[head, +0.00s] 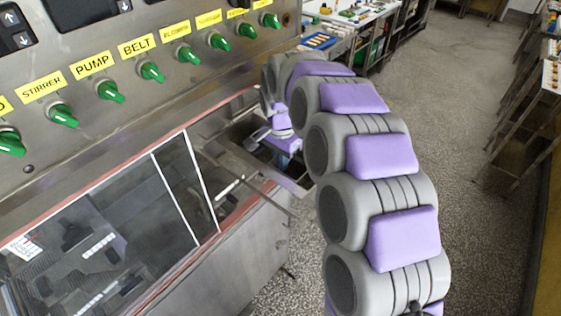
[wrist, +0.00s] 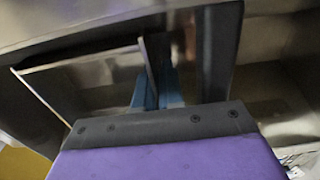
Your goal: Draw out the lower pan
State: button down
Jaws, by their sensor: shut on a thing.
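My gripper (wrist: 158,88) shows its two blue fingers closed on the upright edge of a thin metal sheet with a bright rim, which I take to be the lower pan (wrist: 95,74). The pan's far part is dim and blurred. In the head view my gripper (head: 284,143) points down at the open end of the steel machine, beside a dark rectangular opening with a metal rim (head: 236,152). My arm and the machine hide most of the pan there, so I cannot tell how far out it is.
The machine's control panel with green knobs (head: 150,72) and its glass cover (head: 110,235) with a red edge lie to the left. A thin metal rod (head: 262,196) sticks out near the opening. The speckled floor (head: 450,110) is free to the right. Shelving (head: 525,120) stands at far right.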

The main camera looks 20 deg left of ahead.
jog(key=shift+a+r+p, duration=0.3)
jog(key=shift+a+r, duration=0.35)
jog(key=shift+r, duration=0.15)
jog(key=shift+d+r+p, duration=0.3)
jog(key=shift+d+r, duration=0.1)
jog(key=shift+r, duration=0.45)
jog(key=shift+a+r, duration=0.15)
jog(key=shift+r, duration=0.4)
jog(key=shift+f, duration=0.1)
